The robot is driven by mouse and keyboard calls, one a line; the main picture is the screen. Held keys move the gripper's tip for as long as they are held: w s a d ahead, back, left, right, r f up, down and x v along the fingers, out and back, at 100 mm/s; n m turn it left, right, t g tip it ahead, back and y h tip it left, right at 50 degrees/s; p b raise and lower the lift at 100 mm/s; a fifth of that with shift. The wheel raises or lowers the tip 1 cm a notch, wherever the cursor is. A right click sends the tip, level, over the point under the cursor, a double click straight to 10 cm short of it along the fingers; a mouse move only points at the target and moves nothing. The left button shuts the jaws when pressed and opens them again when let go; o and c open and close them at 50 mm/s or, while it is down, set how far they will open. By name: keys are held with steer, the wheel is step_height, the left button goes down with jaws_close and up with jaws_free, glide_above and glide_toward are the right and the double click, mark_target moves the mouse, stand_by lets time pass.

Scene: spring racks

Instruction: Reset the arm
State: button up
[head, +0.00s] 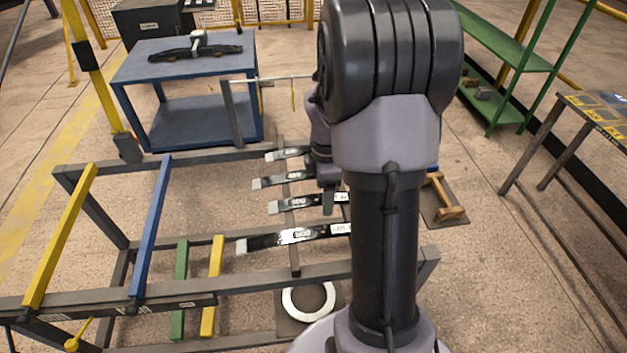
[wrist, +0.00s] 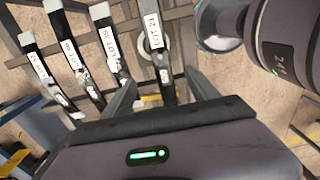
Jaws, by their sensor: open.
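My gripper (wrist: 165,88) is open in the wrist view, with its two grey fingers spread and nothing held. In the head view my gripper (head: 328,205) hangs over the rack, partly hidden by my own arm. Several dark leaf springs with white labels lie side by side on the rack; the nearest spring (head: 290,238) is the longest showing. In the wrist view a spring labelled LOT 21 (wrist: 158,45) shows between the fingers, beyond them. I cannot tell the gap in height. The right ends of the springs are hidden behind my arm in the head view.
The grey rack frame (head: 250,275) carries yellow, blue and green bars at left. A blue table (head: 180,60) with a dark spring stands behind. Green shelves (head: 510,55) and a dark table (head: 590,105) stand right. A white ring (head: 285,300) lies low, near the rack.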

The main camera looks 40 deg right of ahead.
steer(key=a+r+m+t, duration=0.2)
steer(key=a+r+m, duration=0.3)
steer(key=a+r, duration=0.4)
steer(key=s+a+r+m+t, duration=0.1)
steer(key=s+a+r+m, duration=0.1)
steer(key=a, duration=0.4)
steer(key=s+a+r+m+t+y+b, duration=0.1)
steer(key=s+a+r+m, duration=0.2)
steer(key=s+a+m, duration=0.2)
steer(key=s+a+r+m+t+y, duration=0.1)
steer(key=s+a+r+m, duration=0.1)
steer(key=s+a, duration=0.3)
steer(key=shift+s+a+r+m+t, duration=0.25)
steer(key=shift+a+r+m+t, duration=0.15)
steer(key=shift+a+m, duration=0.65)
steer(key=shift+a, duration=0.1)
